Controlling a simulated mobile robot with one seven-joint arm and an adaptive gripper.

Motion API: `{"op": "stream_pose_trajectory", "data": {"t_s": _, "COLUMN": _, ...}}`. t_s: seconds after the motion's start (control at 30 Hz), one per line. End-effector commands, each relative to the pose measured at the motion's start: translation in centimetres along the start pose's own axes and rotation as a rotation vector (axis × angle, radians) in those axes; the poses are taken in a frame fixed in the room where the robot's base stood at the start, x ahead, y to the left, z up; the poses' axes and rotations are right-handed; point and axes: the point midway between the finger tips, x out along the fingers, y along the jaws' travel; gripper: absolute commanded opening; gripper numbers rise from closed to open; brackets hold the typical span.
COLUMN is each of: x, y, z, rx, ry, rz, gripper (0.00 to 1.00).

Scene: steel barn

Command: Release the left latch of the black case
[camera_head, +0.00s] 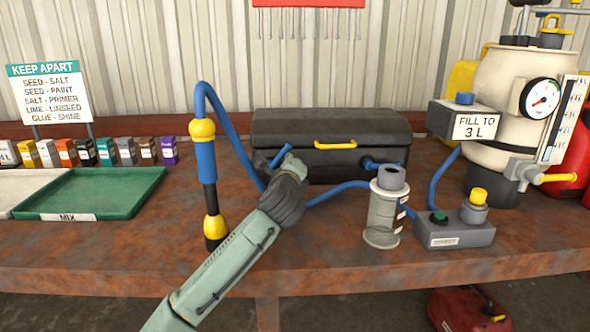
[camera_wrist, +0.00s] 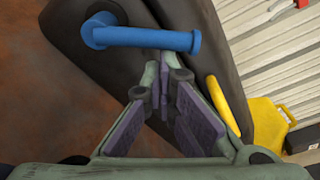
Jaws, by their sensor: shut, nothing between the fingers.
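The black case (camera_head: 330,130) stands shut on the workbench against the wall, with a yellow handle (camera_head: 335,144) on its front. Its blue left latch (camera_head: 281,156) slants up to the right beside my gripper (camera_head: 292,163), which partly hides that corner. The blue right latch (camera_head: 380,164) lies about level. In the wrist view the left latch (camera_wrist: 140,38) is a bent blue bar with a capped end. My gripper (camera_wrist: 160,75) is shut and empty, its tips close to the capped end; I cannot tell if they touch. The yellow handle (camera_wrist: 228,104) shows right of the fingers.
A blue hose (camera_head: 335,192) crosses the bench behind my arm. A blue and yellow wand (camera_head: 206,165) stands to the left. A grey cylinder (camera_head: 383,212) and a grey switch box (camera_head: 452,234) stand to the right. A green tray (camera_head: 140,190) lies far left.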

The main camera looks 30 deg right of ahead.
Motion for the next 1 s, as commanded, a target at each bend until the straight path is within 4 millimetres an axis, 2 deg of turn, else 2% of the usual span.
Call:
{"op": "stream_pose_trajectory", "data": {"t_s": 0.4, "x": -0.3, "y": -0.9, "z": 2.1, "rx": -0.368, "ry": 0.001, "rz": -0.052, "gripper": 0.00}}
{"op": "stream_pose_trajectory", "data": {"t_s": 0.6, "x": -0.5, "y": -1.0, "z": 3.0, "rx": -0.358, "ry": -0.001, "rz": -0.051, "gripper": 0.00}}
{"op": "stream_pose_trajectory", "data": {"t_s": 1.0, "x": -0.5, "y": -0.9, "z": 3.6, "rx": -0.482, "ry": 0.000, "rz": -0.068, "gripper": 0.00}}
